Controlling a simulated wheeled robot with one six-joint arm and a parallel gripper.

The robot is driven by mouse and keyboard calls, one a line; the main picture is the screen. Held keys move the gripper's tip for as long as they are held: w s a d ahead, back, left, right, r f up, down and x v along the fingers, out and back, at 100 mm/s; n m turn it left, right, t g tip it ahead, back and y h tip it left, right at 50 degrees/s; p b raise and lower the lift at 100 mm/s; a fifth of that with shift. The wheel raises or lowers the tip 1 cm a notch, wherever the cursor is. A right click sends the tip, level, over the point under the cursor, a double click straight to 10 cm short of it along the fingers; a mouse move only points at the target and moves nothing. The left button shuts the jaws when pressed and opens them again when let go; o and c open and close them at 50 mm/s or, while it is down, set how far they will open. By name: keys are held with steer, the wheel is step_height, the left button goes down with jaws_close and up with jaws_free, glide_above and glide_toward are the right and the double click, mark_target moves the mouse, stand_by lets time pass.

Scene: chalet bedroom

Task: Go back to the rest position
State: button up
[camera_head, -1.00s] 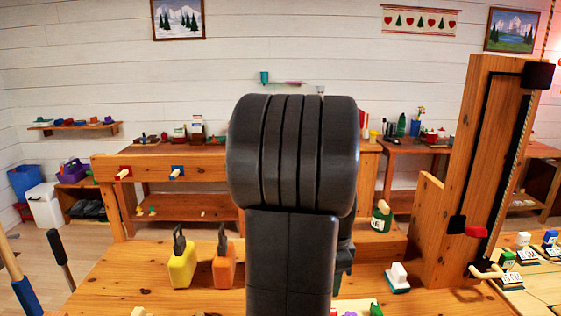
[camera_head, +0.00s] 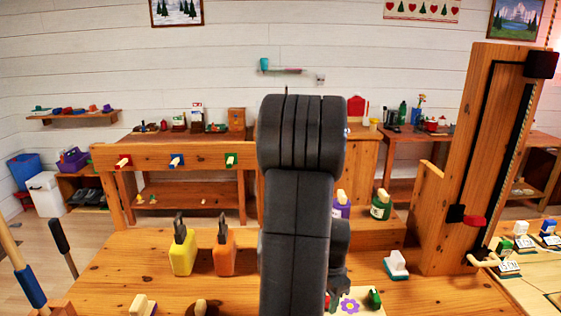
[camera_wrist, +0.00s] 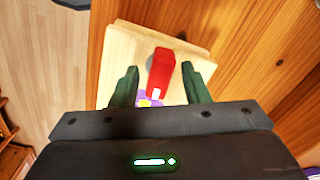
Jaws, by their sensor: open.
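My gripper (camera_wrist: 160,68) is open, with its two dark green fingers apart in the wrist view. A red block-like thing (camera_wrist: 162,72) with a white tip shows between the fingers, over a pale wooden board (camera_wrist: 115,50). I cannot tell its height gap from the fingers. A bit of purple pattern shows by its tip. In the head view my dark arm stands upright in the middle and hides part of the bench. A pale card with a purple flower (camera_head: 349,306) lies at the arm's lower right, beside a green piece (camera_head: 374,298).
Yellow (camera_head: 182,254) and orange (camera_head: 224,256) tool holders stand on the wooden bench (camera_head: 130,262) left of my arm. A white-and-green stamp (camera_head: 397,264) stands to the right. Green (camera_head: 381,205) and purple (camera_head: 341,207) bottles stand behind. A tall wooden post (camera_head: 470,160) rises at right.

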steer(key=n+p, duration=0.1)
steer(key=n, duration=0.4)
steer(key=shift+s, duration=0.1)
stand_by(0.6)
